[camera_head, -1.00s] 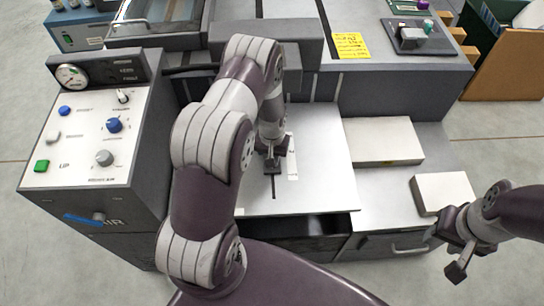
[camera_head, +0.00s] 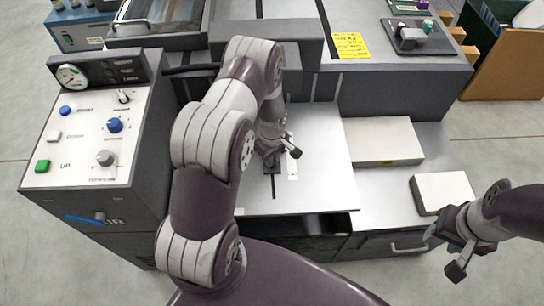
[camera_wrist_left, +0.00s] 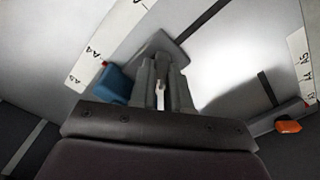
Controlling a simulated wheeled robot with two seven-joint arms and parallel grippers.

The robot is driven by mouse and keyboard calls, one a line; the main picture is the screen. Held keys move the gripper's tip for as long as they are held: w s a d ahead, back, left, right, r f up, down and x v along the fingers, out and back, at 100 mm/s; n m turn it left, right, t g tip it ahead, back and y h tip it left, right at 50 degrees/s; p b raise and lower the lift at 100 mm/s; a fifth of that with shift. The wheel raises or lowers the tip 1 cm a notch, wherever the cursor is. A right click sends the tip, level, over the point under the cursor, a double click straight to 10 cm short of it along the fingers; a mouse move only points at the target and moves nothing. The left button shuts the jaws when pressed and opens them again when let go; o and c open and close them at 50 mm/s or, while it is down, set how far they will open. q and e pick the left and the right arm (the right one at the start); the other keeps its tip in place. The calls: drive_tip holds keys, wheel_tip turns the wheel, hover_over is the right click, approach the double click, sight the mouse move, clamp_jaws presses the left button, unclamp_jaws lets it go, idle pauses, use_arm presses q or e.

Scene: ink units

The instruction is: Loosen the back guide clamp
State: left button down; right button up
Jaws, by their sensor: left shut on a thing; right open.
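My left gripper (camera_head: 268,158) is over the white feed table (camera_head: 320,185), above its dark slot. In the left wrist view its two fingers (camera_wrist_left: 162,88) point down, close together, and are shut on a small part, taken as the back guide clamp, mostly hidden between them. A grey plate (camera_wrist_left: 160,44) lies just beyond the fingertips, and a blue piece (camera_wrist_left: 117,84) sits beside them by the A4 scale mark. An orange piece (camera_wrist_left: 288,126) is at the right by another scale. My right gripper (camera_head: 456,256) is open and empty at the lower right, clear of the machine.
A control panel (camera_head: 85,130) with knobs and buttons stands left of my left arm. Two pale stacks (camera_head: 383,141) and (camera_head: 443,191) lie on the right side. A yellow note (camera_head: 350,46) is on the machine. A drawer handle (camera_head: 409,247) faces the front.

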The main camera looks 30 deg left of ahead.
use_arm(q)
drive_tip(key=shift+n, duration=1)
drive_tip(key=c, duration=1.1)
unclamp_jaws()
wheel_tip(320, 180, up, 13)
drive_tip(key=shift+f, duration=0.1)
